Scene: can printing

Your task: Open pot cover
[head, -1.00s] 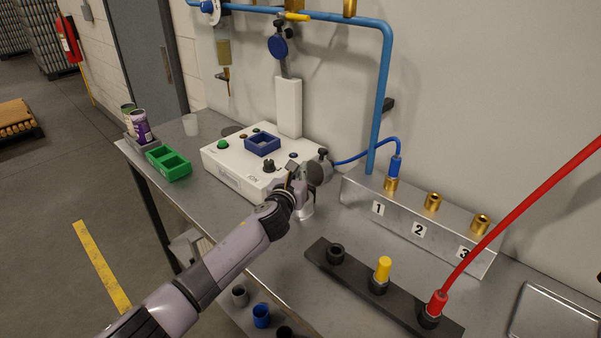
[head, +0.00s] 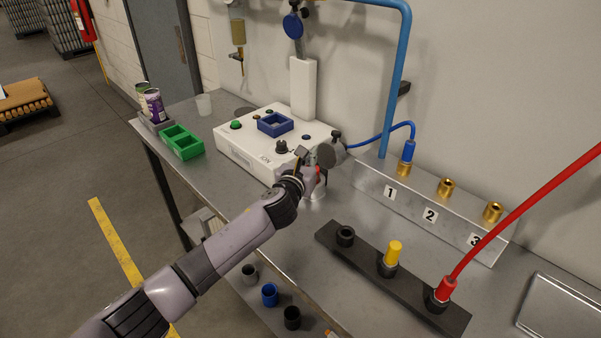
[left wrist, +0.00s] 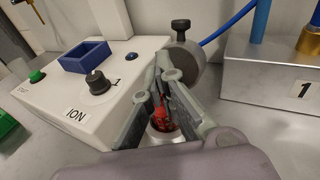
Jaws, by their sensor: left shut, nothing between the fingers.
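The pot (head: 317,193) stands on the metal table just right of the white control box, partly hidden by my left gripper. In the left wrist view, red contents (left wrist: 162,122) show between my fingers, inside the pale pot. The grey round pot cover (head: 327,155) stands steeply tilted at the pot's far side, off the opening. It also shows in the left wrist view (left wrist: 187,64), with a dark knob at its top. My left gripper (head: 304,152) is shut and empty, beside the cover and above the pot; it fills the middle of the left wrist view (left wrist: 164,72). My right gripper is not in view.
The white control box (head: 245,152) with a blue square holder (head: 276,124) is close left of the gripper. A metal stand (head: 365,184) with brass fittings and a blue hose is on the right. A black rack (head: 365,262) with a yellow plug stands nearer the front.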

